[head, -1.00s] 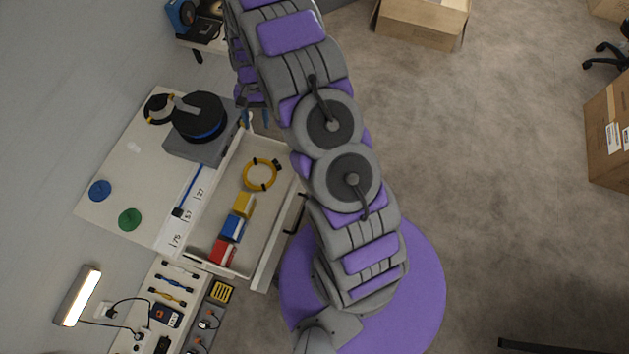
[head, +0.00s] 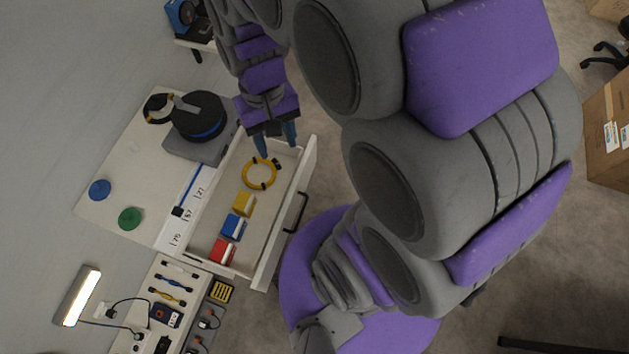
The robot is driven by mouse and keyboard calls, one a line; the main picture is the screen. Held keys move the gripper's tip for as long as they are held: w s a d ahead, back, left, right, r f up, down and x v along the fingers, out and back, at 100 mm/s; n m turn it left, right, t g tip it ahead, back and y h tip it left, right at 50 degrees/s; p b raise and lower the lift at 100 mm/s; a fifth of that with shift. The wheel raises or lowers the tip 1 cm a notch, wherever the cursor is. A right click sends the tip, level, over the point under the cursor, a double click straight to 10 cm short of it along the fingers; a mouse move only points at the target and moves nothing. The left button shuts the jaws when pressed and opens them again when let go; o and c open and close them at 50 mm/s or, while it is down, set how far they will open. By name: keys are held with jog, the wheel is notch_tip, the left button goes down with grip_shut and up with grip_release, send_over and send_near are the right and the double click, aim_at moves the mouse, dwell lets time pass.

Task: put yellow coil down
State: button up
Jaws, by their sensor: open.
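The yellow coil (head: 259,185) is a ring with black ties and lies in the open white drawer (head: 225,192), toward its far end. My gripper (head: 276,147) is above the drawer's far end, just beyond the coil in the picture. Its two blue-grey fingers are apart and point down at the coil's far edge. Nothing shows between them. I cannot tell whether a fingertip touches the coil.
Yellow (head: 244,203), blue (head: 233,228) and red (head: 222,251) boxes lie in the drawer nearer me. A white worktop beside it holds a black and blue reel (head: 200,118), a blue disc (head: 100,190) and a green disc (head: 131,218).

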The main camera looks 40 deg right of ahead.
jog(key=s+r+n, duration=0.1)
jog(key=s, duration=1.1)
jog(key=shift+s+d+r+n+t+h, duration=0.15)
jog(key=shift+s+r+n+t+h, duration=0.15)
jog(key=shift+s, duration=0.05)
